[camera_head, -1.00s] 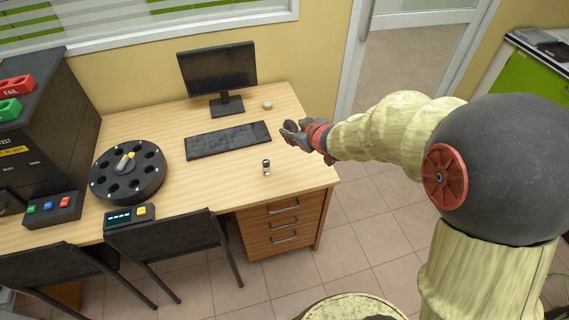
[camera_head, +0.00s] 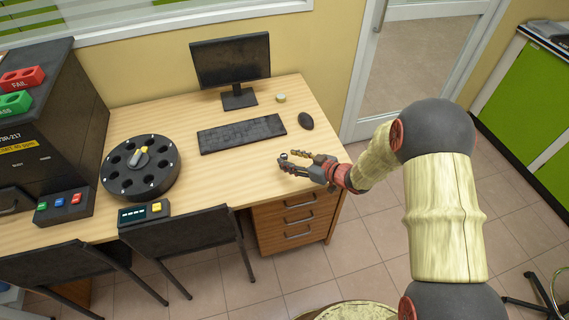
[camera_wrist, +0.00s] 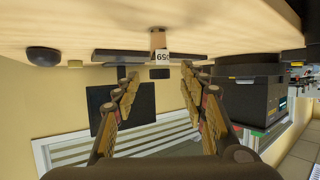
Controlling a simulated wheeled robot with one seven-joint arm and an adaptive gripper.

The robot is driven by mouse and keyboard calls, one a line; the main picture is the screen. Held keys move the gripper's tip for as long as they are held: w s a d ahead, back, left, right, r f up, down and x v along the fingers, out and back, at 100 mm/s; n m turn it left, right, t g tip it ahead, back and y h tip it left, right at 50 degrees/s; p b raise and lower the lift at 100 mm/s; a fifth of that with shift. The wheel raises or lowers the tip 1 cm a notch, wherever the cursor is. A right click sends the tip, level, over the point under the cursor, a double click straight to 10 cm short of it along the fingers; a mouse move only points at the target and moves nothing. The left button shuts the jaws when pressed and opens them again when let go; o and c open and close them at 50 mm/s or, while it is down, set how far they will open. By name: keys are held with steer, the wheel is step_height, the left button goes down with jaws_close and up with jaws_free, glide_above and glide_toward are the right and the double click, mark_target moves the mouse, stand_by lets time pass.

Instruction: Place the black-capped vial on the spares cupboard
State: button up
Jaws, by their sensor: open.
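The vial (camera_wrist: 158,42) stands on the wooden desk (camera_head: 225,178). In the wrist view, which is upside down, it has a brownish body, a white number label and a dark cap. My gripper (camera_head: 286,160) is low over the desk's right part, open, with its fingers pointing left towards the vial. In the head view the fingertips mostly hide the vial. In the wrist view the vial lies ahead, in line with the gap between the spread fingers (camera_wrist: 160,88). No cupboard is labelled as spares; a green-fronted cabinet (camera_head: 512,82) stands at the right wall.
A keyboard (camera_head: 241,134), mouse (camera_head: 306,121), monitor (camera_head: 230,62) and small round pale item (camera_head: 281,98) are behind the vial. A black carousel (camera_head: 140,168) and small display box (camera_head: 144,213) are left. A chair (camera_head: 188,240) stands at the desk front.

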mark_target(284, 155)
steer(key=b+x, duration=0.1)
steer(key=x, duration=0.3)
steer(key=shift+r, duration=0.1)
steer(key=shift+c, duration=1.3)
steer(key=c, duration=0.7)
jaws_close()
